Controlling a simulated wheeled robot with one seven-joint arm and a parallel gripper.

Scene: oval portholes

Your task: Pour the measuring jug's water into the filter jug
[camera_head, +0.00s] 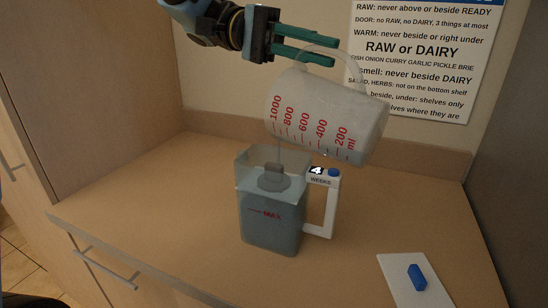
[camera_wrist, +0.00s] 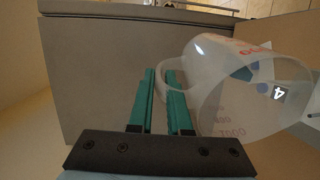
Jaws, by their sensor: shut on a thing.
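My gripper (camera_head: 306,52) is shut on the handle of the measuring jug (camera_head: 312,105), a clear jug with red markings. A thin stream seems to fall from the mouth, and a little liquid shows near the jug's base. The filter jug (camera_head: 257,216) stands upright on the counter, with bluish water up to around its MAX mark or above. It has a grey insert and a white handle with a "4 WEEKS" dial. In the wrist view, the gripper (camera_wrist: 161,75) holds the measuring jug (camera_wrist: 225,100) by its handle.
A white board (camera_head: 398,286) with a blue block (camera_head: 417,277) lies on the counter (camera_head: 150,215) at front right. A sign (camera_head: 425,60) hangs on the back wall. Cabinet sides stand at left and right. The counter left of the filter jug is clear.

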